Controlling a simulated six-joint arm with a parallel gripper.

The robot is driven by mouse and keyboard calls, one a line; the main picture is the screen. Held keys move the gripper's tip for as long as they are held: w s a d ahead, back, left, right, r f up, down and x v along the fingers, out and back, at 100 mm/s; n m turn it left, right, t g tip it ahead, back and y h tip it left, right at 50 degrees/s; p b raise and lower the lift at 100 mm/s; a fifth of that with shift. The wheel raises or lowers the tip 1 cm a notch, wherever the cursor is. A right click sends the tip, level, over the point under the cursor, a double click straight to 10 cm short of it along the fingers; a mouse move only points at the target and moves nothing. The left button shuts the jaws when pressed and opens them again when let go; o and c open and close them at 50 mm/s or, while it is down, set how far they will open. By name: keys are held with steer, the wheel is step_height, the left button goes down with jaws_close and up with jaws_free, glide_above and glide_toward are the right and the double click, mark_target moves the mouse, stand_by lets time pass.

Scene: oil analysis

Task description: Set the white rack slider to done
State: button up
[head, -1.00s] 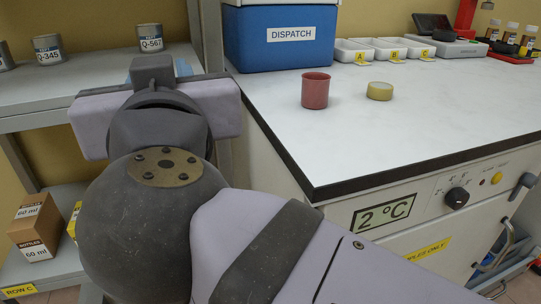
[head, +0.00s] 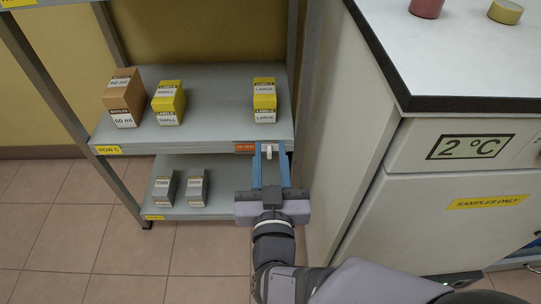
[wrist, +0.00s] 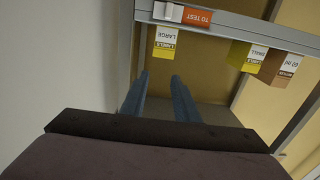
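The white rack slider (head: 269,150) sits on the front edge of the middle shelf, right beside an orange label reading "TO TEST" (head: 244,147). The slider also shows upside down in the wrist view (wrist: 168,12), with the orange label (wrist: 197,17) to its right. No "done" label is visible. My gripper (head: 270,160) is open, its two blue fingers pointing toward the shelf edge. In the head view the slider appears between the fingertips. In the wrist view the gripper (wrist: 160,78) is empty, and its tips appear short of the slider.
Yellow boxes (head: 264,100) (head: 168,103) and a brown bottle box (head: 123,98) stand on the middle shelf (head: 210,115). Small grey boxes (head: 164,190) stand on the lower shelf. A rack post and the 2 °C cabinet (head: 440,190) lie close on the right.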

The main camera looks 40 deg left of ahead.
glide_toward(269, 156)
steer(key=x, duration=0.2)
steer(key=shift+b+x, duration=1.1)
steer(key=shift+x, duration=2.45)
steer(key=shift+d, duration=0.1)
jaws_close()
